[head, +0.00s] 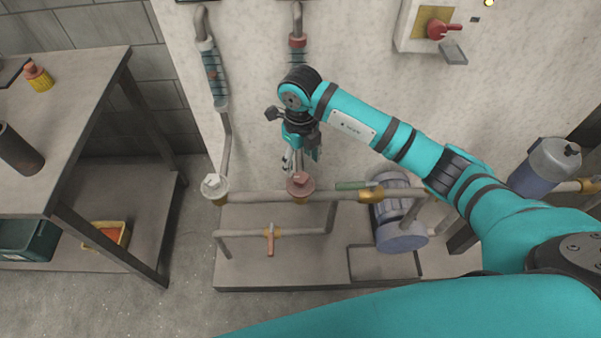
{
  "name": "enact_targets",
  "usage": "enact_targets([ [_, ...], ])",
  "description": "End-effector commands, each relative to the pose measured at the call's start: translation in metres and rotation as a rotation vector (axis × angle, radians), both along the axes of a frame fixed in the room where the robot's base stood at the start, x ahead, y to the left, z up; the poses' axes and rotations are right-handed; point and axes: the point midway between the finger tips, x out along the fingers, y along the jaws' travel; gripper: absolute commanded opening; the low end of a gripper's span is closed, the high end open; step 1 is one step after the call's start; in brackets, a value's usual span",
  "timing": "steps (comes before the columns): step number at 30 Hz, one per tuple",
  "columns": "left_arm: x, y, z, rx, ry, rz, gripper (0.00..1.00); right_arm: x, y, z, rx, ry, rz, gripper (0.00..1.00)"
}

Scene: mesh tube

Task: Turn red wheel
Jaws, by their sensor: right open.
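The red wheel (301,182) sits on top of a valve on the horizontal pipe, near the middle of the head view. It is small and dull red, and its exact shape is hard to make out. My right gripper (301,163) hangs just above the wheel in the picture, its fingers pointing down. It is open with nothing seen between the fingers. Whether it touches the wheel cannot be told. My left gripper is not in view.
A white-topped valve (214,186) stands left on the same pipe (256,196). An orange handle (270,240) is on the lower pipe. A grey-blue motor (399,215) stands right. A red switch (437,29) is on the wall box. A workbench (75,110) is at left.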

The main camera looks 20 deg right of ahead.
Motion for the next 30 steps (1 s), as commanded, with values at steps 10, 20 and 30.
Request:
enact_targets([
  [10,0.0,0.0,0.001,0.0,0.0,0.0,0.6,-0.001,0.0,-0.059,0.001,0.003,0.0,0.6],
  [20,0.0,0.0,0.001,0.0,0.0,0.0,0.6,0.0,0.0,-0.068,0.0,-0.001,0.001,0.6],
  [30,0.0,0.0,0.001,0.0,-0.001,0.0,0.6,0.0,0.0,-0.068,0.0,-0.001,0.001,0.29],
])
